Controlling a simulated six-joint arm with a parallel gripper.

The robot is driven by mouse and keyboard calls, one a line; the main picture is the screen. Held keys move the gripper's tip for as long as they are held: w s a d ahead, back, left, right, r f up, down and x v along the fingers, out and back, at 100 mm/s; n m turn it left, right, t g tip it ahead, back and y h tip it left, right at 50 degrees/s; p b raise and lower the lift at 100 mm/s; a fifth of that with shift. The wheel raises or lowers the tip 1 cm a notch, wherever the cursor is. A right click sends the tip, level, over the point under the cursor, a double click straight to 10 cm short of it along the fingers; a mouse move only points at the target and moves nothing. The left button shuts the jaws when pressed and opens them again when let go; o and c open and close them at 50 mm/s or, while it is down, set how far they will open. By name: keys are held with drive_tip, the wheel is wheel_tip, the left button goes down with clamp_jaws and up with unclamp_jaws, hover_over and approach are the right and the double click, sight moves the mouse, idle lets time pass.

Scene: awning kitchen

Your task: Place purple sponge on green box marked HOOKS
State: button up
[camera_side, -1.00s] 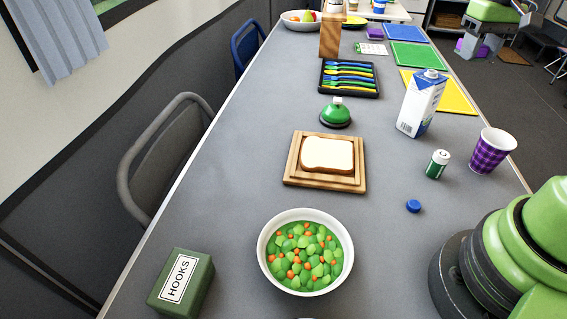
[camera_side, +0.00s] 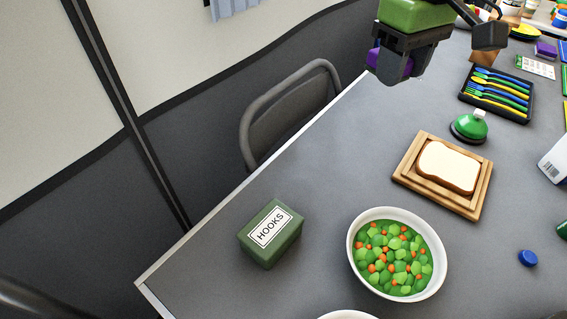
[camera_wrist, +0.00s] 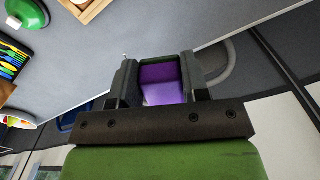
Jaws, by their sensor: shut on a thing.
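The purple sponge (camera_side: 373,57) is between the jaws of my gripper (camera_side: 398,72). It shows as a purple block in the wrist view (camera_wrist: 162,84), between the two dark fingers of my gripper (camera_wrist: 160,75). My gripper is shut on it, raised near the table's far-left edge. The green box marked HOOKS (camera_side: 284,241) sits on the grey table at the near-left corner, its white label facing up. Its top is bare. My gripper is well apart from it, up and to the right in the side view. The fingers partly hide the sponge.
A white bowl of peas and carrots (camera_side: 354,248) stands right of the box. Beyond are bread (camera_side: 447,168) on a wooden board (camera_side: 408,176), a green bell (camera_side: 468,128) and a cutlery tray (camera_side: 527,112). A chair (camera_side: 262,125) stands beside the table. The table between box and chair is clear.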

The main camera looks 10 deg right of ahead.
drive_tip(key=s+a+n, duration=0.2)
drive_tip(key=s+a, duration=0.3)
drive_tip(key=a, duration=0.4)
drive_tip(key=n, duration=0.2)
hover_over(282, 234)
drive_tip(key=f, duration=0.2)
wheel_tip(282, 234, down, 13)
drive_tip(key=shift+f, duration=0.15)
drive_tip(key=o, duration=0.9)
